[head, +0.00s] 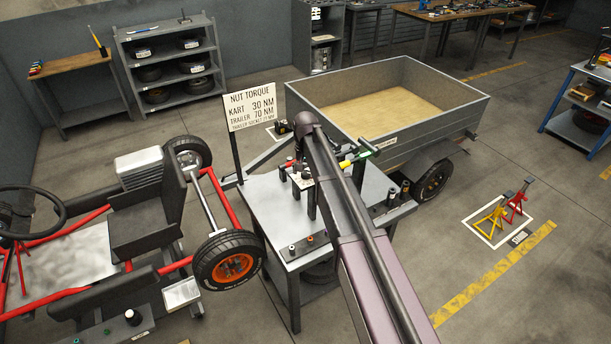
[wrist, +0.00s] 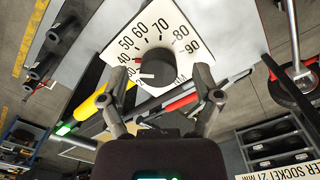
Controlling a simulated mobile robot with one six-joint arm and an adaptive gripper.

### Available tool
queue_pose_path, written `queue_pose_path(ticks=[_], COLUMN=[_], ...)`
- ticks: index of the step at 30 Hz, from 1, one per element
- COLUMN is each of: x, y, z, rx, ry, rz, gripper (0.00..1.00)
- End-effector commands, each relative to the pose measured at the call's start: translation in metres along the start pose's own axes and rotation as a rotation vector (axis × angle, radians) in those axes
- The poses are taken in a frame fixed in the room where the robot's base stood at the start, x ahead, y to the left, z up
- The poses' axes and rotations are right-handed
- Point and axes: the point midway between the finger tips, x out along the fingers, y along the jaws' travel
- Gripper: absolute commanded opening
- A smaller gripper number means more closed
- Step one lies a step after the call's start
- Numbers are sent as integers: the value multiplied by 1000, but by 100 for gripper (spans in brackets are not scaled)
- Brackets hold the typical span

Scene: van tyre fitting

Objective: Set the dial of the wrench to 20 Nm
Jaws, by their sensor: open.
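A white dial plate (wrist: 184,28) fills the upper middle of the wrist view, with numbers showing from about 40 to 90. Its black round knob (wrist: 160,65) has a short white mark on its left side, towards the low numbers. I cannot read the exact setting, as a finger covers part of the low end. My gripper (wrist: 160,72) is open, one finger on each side of the knob; I cannot tell whether they touch it. A bar with yellow and green parts (wrist: 90,104), perhaps the wrench, passes behind the left finger; it also shows in the head view (head: 355,159).
The grey work table (head: 258,213) carries upright holders and small sockets (head: 310,239). A torque sign (head: 251,106) stands behind it, reading kart 30 and trailer 70. The kart's wheel (head: 229,262) is close on the left, the trailer (head: 400,148) behind.

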Motion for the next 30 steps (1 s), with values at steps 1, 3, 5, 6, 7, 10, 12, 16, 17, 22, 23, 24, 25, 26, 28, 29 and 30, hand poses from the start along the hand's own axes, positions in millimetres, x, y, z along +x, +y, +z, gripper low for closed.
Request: queue_pose_path(ticks=[1,3,5,6,7,10,12,16,17,22,23,24,25,26,28,29,30], x=[2,3,3,3,2,2,2,2,2,2,2,2,2,2,2,2,2], y=[0,0,0,0,0,1,1,1,1,1,1,1,1,1,1,1,1], z=[0,0,0,0,0,0,0,0,0,0,0,0,0,0,0,0,0], rx=[0,0,0,0,0,1,1,1,1,1,1,1,0,0,-5,-8,-13], ry=[0,0,0,0,0,0,0,0,0,0,0,0,0,0,0,0,0], rz=[0,0,0,0,0,0,0,0,0,0,0,0,0,0,0,0,0], gripper=[82,82,82,82,82,82,82,46,37,0,0,0,0,0,0,0,0])
